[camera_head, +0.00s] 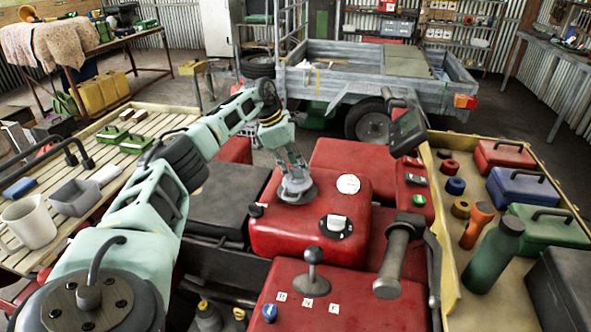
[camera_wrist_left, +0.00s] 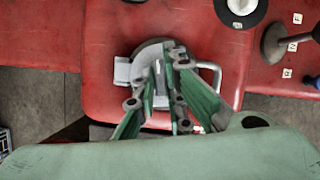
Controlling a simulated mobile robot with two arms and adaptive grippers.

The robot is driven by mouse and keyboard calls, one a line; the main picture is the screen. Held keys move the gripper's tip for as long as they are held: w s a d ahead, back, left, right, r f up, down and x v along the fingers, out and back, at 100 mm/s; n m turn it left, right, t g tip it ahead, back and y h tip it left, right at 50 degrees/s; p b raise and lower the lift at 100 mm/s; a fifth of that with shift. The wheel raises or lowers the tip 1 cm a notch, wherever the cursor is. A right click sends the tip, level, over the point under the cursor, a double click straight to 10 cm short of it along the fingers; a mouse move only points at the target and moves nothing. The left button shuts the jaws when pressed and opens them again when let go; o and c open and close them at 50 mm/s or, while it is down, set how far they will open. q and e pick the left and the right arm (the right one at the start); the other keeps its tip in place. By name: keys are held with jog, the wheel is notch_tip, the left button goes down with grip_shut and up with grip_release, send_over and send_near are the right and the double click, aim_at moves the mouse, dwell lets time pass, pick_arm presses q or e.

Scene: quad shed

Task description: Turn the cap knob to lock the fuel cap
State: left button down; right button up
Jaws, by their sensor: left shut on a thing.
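The fuel cap (camera_head: 300,197) is a grey disc on top of the red tank (camera_head: 268,233). It also shows in the left wrist view (camera_wrist_left: 148,52), with a pale tab (camera_wrist_left: 122,72) on its left and a thin metal loop (camera_wrist_left: 212,76) on its right. My left gripper (camera_head: 295,183) comes down from above onto the cap's middle. In the left wrist view its green fingers (camera_wrist_left: 166,78) are shut on the cap knob, which they mostly hide. My right gripper is not in view.
A black dial with a white switch (camera_head: 336,226) and a white round gauge (camera_head: 348,184) sit on the tank beside the cap. A lever (camera_head: 313,270) and handlebar grip (camera_head: 397,255) stand nearer. Trays of objects flank the vehicle; a trailer (camera_head: 350,75) stands behind.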

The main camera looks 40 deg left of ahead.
pick_arm(q)
jog(key=shift+m+g+b, duration=0.4)
jog(key=shift+m+b, duration=0.1)
jog(key=shift+m, duration=0.6)
jog(key=shift+a, duration=0.1)
jog(key=c, duration=1.8)
grip_release()
jog(key=v, duration=0.7)
jog(key=shift+a+r, duration=0.2)
jog(key=shift+a, duration=0.05)
